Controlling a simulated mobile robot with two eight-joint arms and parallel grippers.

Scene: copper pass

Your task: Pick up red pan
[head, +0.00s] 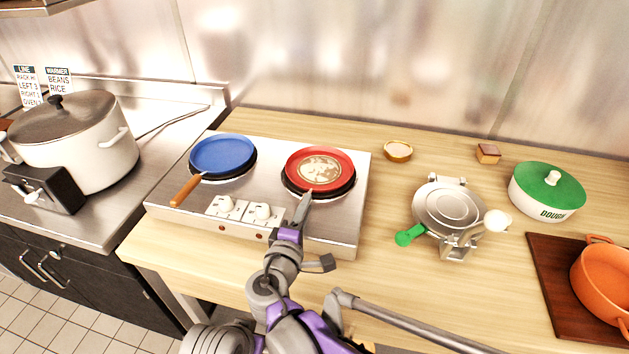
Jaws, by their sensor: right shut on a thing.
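The red pan (343,158) sits on the right burner of the silver two-burner cooktop (345,214), with a round, browned flat food (321,170) in it. My right gripper (304,204) is at the pan's near edge, shut on the pan's handle, which is mostly hidden by the fingers. The pan looks level and low over the burner; I cannot tell whether it touches it. My left gripper does not show.
A blue pan (222,155) with a wooden handle is on the left burner. A large lidded pot (105,150) stands left.

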